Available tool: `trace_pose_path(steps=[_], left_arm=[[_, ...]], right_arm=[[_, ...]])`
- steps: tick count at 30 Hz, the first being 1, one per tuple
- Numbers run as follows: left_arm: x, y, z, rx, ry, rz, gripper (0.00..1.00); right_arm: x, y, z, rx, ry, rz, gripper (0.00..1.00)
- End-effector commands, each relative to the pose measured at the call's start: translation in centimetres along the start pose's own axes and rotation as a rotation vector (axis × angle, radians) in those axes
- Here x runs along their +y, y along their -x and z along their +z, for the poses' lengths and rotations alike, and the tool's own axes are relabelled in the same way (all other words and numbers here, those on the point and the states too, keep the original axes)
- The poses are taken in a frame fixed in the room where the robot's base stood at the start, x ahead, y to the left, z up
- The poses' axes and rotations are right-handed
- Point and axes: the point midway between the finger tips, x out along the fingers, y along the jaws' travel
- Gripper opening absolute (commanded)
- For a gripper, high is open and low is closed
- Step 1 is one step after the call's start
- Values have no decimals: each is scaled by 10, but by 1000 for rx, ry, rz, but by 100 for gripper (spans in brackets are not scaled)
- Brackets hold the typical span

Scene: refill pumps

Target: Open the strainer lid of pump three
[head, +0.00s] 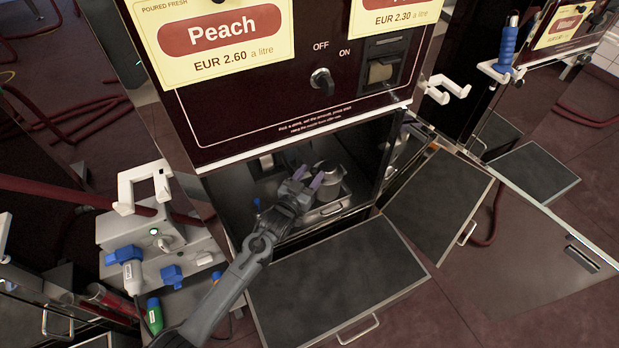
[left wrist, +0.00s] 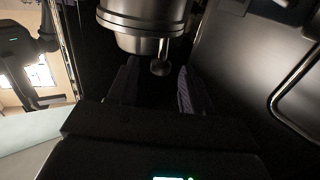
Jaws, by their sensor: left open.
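The Peach pump (head: 285,110) has its lower compartment open. A round metal strainer body (head: 328,188) sits inside it, partly hidden by my gripper. In the left wrist view the metal cylinder (left wrist: 145,22) has a collar and a short handle ending in a round knob (left wrist: 161,67). My left gripper (head: 307,178) reaches into the compartment beside the strainer. Its jaws are open, and in the left wrist view the knob shows between the two fingers (left wrist: 157,88). I cannot tell whether they touch it. I cannot make out the lid's state. My right gripper is not in view.
Two dark door panels stand open, one in front of the compartment (head: 335,280) and one to its right (head: 437,200). A grey unit with blue connectors (head: 165,245) stands at left. White nozzle holders (head: 443,88) project from the pump's right side. Red hoses lie on the floor.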

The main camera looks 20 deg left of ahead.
Motion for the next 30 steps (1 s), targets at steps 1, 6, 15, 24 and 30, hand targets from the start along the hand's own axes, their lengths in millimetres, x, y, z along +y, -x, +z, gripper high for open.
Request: trace_pose_path(steps=[1, 6, 15, 24, 30], left_arm=[[0, -1, 0, 0, 0, 0, 50], [0, -1, -1, 0, 0, 0, 50], [0, -1, 0, 1, 0, 0, 12], [0, 0, 0, 1, 0, 0, 0], [0, -1, -5, -10, -7, 0, 0]], right_arm=[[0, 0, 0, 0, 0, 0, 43], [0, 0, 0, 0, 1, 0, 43], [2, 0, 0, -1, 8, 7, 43], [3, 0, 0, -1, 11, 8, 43], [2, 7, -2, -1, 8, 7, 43]])
